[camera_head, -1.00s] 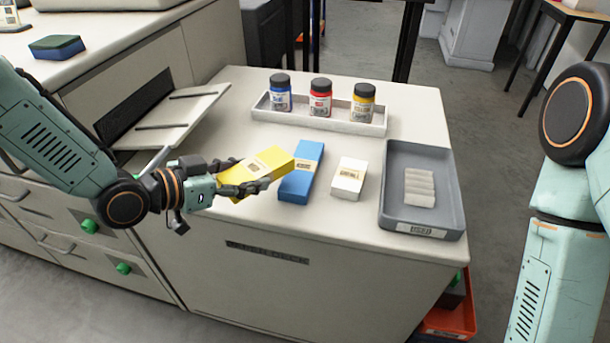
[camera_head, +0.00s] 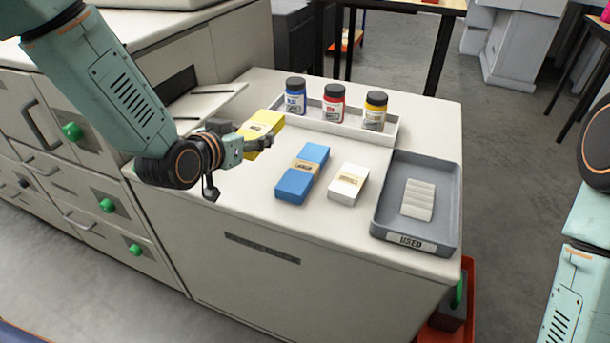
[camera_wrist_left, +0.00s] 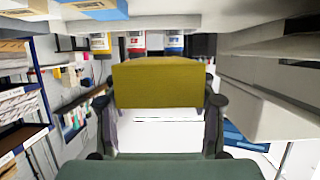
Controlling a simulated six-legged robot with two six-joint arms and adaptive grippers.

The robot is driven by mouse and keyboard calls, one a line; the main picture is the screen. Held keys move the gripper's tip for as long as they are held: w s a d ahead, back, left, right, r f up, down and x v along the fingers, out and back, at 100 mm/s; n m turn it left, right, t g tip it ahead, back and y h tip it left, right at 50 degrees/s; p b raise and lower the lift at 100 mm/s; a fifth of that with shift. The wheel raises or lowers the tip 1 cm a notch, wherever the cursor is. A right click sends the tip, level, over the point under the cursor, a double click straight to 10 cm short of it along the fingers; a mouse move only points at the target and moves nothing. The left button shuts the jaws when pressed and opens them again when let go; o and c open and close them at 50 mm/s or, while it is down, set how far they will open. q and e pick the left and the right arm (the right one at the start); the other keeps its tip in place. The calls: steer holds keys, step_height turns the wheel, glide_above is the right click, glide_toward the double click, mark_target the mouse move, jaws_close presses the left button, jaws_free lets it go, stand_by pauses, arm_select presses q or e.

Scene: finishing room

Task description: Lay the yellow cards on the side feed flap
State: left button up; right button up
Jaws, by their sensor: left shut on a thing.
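The yellow cards (camera_head: 262,122), a banded block, are held by my left gripper (camera_head: 258,144) above the back left part of the cabinet top. In the left wrist view the yellow cards (camera_wrist_left: 160,82) fill the space between the two fingers. The side feed flap (camera_head: 212,98) sticks out from the machine on the left, just left of and behind the cards; my left arm hides part of it. The cards look apart from the flap. My right arm shows at the right edge, but its gripper is out of view.
A blue pack (camera_head: 302,175) and a white pack (camera_head: 348,184) lie on the cabinet top (camera_head: 245,195). A grey tray (camera_head: 375,226) labelled USED holds pale pieces. A white rack (camera_head: 392,136) with blue, red and yellow bottles stands behind.

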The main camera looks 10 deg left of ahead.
arm_select(q)
steer(key=b, duration=0.2)
glide_above(255, 180)
step_height(255, 180, down, 6)
steer(key=shift+w+a+f, duration=0.1)
steer(key=shift+w, duration=0.05)
step_height(255, 180, down, 3)
steer(key=shift+f+b, duration=0.2)
steer(key=shift+b, duration=0.35)
steer(key=shift+f, duration=0.15)
steer(key=shift+f, duration=0.1)
steer(key=o, duration=1.3)
steer(key=shift+f, duration=0.1)
